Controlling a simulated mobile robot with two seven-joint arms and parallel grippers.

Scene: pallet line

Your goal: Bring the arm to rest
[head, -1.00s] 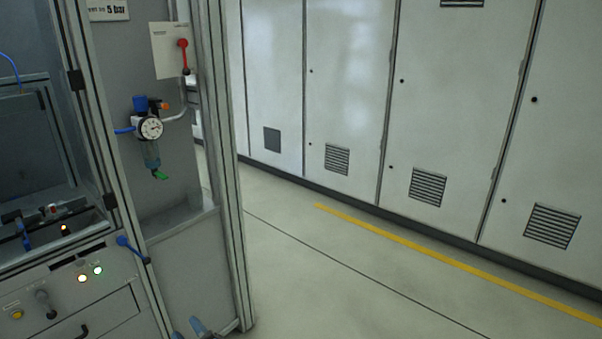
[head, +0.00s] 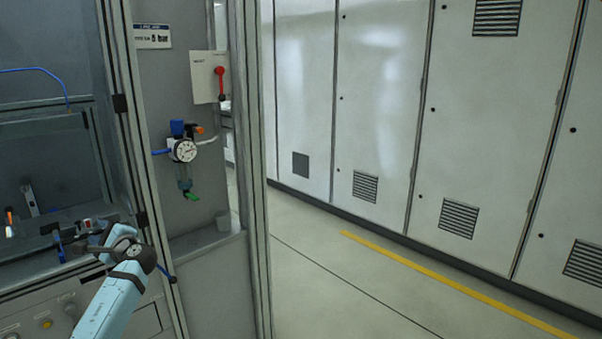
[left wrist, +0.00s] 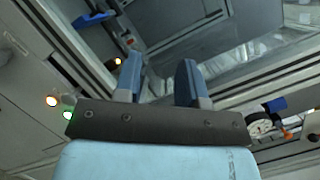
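My left arm reaches up from the bottom left of the head view, with the left gripper (head: 100,240) in front of the machine's lower opening. The gripper is small and partly lost against the fixtures there. In the left wrist view, the two blue-grey fingers of the left gripper (left wrist: 158,75) stand apart. Nothing shows between them, so it is open and empty. My right gripper is not in either view.
The machine frame (head: 259,200) stands close by the arm, with a pressure gauge (head: 184,151) and a red lever (head: 220,82) on its side. Grey cabinets (head: 380,110) line the back. The floor (head: 320,290) between is clear, with a yellow line (head: 450,280).

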